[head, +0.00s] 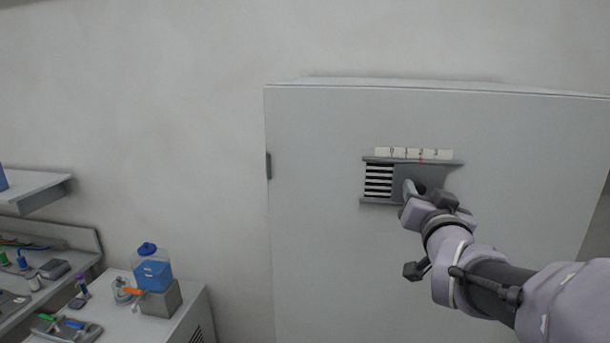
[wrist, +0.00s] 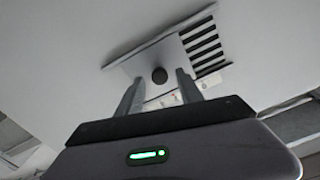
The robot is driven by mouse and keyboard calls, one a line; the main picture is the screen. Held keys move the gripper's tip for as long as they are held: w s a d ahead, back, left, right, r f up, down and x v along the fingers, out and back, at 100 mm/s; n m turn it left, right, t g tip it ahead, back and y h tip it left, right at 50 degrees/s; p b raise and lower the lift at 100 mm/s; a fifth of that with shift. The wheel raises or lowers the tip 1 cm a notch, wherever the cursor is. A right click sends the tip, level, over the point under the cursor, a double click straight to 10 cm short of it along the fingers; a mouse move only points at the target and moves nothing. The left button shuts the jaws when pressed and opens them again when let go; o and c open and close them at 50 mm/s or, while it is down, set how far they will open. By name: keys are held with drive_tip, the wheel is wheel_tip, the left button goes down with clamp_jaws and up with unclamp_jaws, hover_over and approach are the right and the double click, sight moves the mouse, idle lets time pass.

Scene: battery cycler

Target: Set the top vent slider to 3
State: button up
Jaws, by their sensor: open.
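The vent slider (head: 433,172) is a grey plate in a framed slot on the large white cabinet panel. To its left, dark vent slats (head: 378,181) lie uncovered. My gripper (head: 412,187) is in front of the slider plate. In the wrist view the open fingers (wrist: 160,92) stand either side of the slider's round dark knob (wrist: 159,75). I cannot tell whether they touch it. The slats also show there, to the right (wrist: 203,48).
The cabinet (head: 315,230) fills the right side, with a hinge at its left edge. A shelf (head: 35,190) juts from the left. The wall between is bare.

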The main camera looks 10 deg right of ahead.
drive_tip(key=shift+x, duration=0.95)
clamp_jaws()
idle(0.7)
